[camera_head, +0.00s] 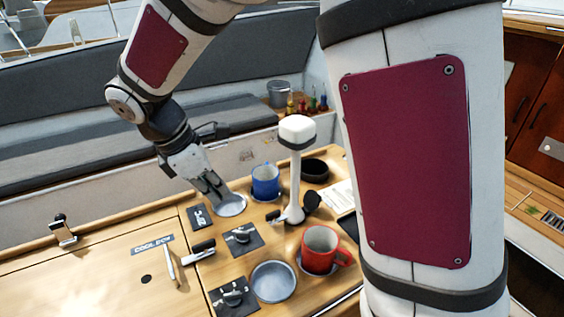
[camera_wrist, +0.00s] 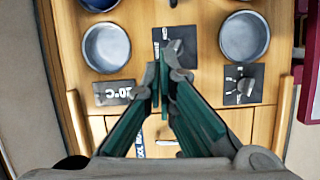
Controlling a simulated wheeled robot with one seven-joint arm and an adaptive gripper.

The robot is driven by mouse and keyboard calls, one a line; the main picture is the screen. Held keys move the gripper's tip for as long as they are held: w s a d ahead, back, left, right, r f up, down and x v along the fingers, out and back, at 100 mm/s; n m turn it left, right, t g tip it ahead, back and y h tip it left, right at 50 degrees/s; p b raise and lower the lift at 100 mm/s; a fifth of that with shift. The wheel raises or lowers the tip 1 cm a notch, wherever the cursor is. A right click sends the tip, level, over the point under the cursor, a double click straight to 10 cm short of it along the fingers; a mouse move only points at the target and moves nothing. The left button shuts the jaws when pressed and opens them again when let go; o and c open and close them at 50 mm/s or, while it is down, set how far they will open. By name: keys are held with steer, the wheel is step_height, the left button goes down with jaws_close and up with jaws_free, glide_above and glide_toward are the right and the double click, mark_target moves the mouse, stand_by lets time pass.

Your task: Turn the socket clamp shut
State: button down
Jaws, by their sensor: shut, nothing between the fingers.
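A white post (camera_head: 295,180) with a square white head stands upright on the wooden table. At its foot are a light collar (camera_head: 294,214), a black knob-like part (camera_head: 312,203) and a small dark lever (camera_head: 273,215). I take these for the socket clamp, but cannot tell how far it is turned. My gripper (camera_head: 218,198) is shut and empty, pointing down by the far round recess, left of the post. In the wrist view its fingertips (camera_wrist: 162,62) appear over the near edge of a black plate with a grey knob (camera_wrist: 178,47). The post is not visible there.
A blue mug (camera_head: 266,184) stands behind the gripper's side of the post; a red mug (camera_head: 319,250) stands in front. Round recesses (camera_head: 273,281), a dial plate (camera_head: 233,298) and a black bowl (camera_head: 315,170) surround the area. The table's left part is mostly clear.

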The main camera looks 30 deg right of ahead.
steer(key=s+d+r+m+t+y+p, duration=0.1)
steer(key=s+d+r+m, duration=0.2)
steer(key=s+r+m, duration=0.2)
steer(key=s+d+r+m+t+y+p, duration=0.1)
steer(key=s+d+r+m+t+p, duration=0.1)
steer(key=s+r+m, duration=0.4)
steer(key=shift+s+d+r+m+y, duration=0.35)
steer(key=shift+s+d+r, duration=0.3)
steer(key=shift+s+r, duration=1.1)
steer(key=shift+s+f, duration=0.35)
steer(key=shift+f, duration=0.1)
steer(key=s+m+t+y, duration=0.1)
steer(key=s+m+t, duration=0.1)
steer(key=s+m, duration=0.3)
steer(key=shift+s+d+r, duration=0.45)
steer(key=shift+s, duration=0.15)
steer(key=shift+y, duration=0.25)
